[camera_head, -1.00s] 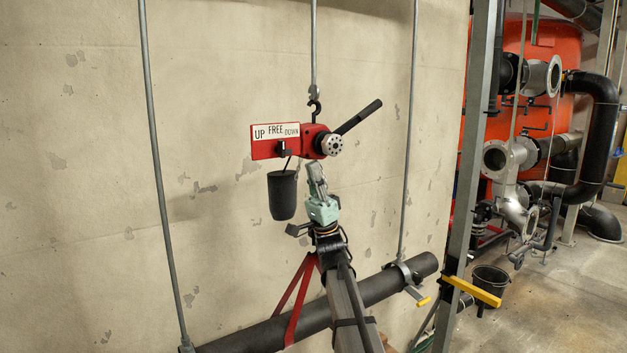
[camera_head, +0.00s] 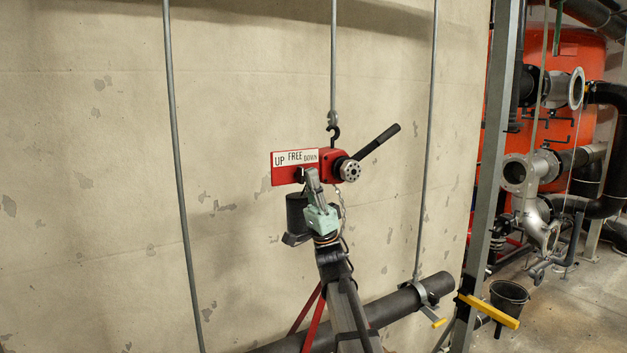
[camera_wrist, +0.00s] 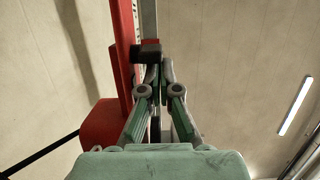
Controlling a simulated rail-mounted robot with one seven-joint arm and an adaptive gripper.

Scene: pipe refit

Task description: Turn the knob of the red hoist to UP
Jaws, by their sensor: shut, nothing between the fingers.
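The red hoist (camera_head: 340,160) hangs from a hook (camera_head: 333,135) in front of the wall. Its plate (camera_head: 263,168) carries a label reading UP, FREE, DOWN from left to right. The small black knob (camera_head: 299,175) sits below the label, partly hidden by my gripper; which word it points to is hard to tell. My gripper (camera_head: 312,180) is shut and empty, its fingertips at the plate's lower edge beside the knob. In the wrist view, the fingertips (camera_wrist: 154,78) are close to a dark block (camera_wrist: 146,53), probably the knob; contact cannot be told. The red hoist body (camera_wrist: 103,122) is at left.
A black lever (camera_head: 377,141) sticks out up and right of the hoist. A black chain bag (camera_head: 296,212) hangs behind my gripper. Vertical rods (camera_head: 180,180) stand left and right. A dark pipe (camera_head: 400,303) held by red straps (camera_head: 312,322) runs below.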

